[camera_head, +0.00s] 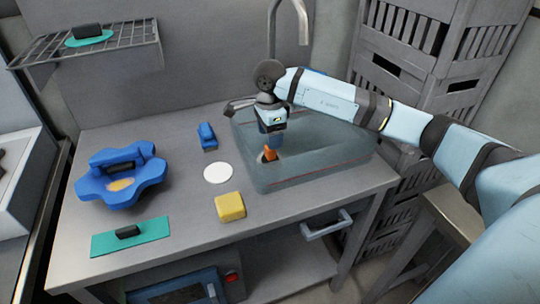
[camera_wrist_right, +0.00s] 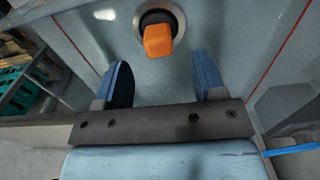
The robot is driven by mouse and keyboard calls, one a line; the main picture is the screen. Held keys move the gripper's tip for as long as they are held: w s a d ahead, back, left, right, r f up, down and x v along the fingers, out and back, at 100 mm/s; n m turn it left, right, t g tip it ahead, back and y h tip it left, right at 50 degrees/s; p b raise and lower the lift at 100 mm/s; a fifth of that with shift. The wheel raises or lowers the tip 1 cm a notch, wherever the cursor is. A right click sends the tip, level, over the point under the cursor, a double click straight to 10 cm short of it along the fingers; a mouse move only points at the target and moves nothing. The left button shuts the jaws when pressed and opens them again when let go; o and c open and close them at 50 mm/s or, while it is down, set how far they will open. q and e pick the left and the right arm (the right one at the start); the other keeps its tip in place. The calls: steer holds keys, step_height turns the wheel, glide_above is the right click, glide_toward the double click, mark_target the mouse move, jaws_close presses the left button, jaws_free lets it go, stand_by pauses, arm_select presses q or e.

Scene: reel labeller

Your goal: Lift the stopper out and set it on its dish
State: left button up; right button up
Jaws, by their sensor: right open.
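The orange stopper (camera_head: 270,154) sits in a dark round drain in the floor of the grey-blue sink basin (camera_head: 300,180). My right gripper (camera_head: 271,141) points down into the basin, just above the stopper. In the right wrist view the stopper (camera_wrist_right: 158,40) shows just beyond the open blue fingers (camera_wrist_right: 160,70), roughly centred between them and apart from both. A flat white round dish (camera_head: 218,173) lies empty on the counter left of the basin. My left gripper is not in view.
A yellow sponge (camera_head: 230,206) and a blue block (camera_head: 207,136) lie near the dish. A blue lobed piece (camera_head: 120,180) and a teal mat (camera_head: 150,238) are further left. A tap (camera_head: 303,25) rises behind the basin; grey crates (camera_head: 405,60) stand behind my arm.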

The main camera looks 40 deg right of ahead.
steer(key=shift+s+f, duration=0.1)
steer(key=shift+f, duration=2.8)
steer(key=c, duration=1.1)
steer(key=shift+r, duration=0.15)
step_height(320, 180, up, 27)
steer(key=p, duration=0.5)
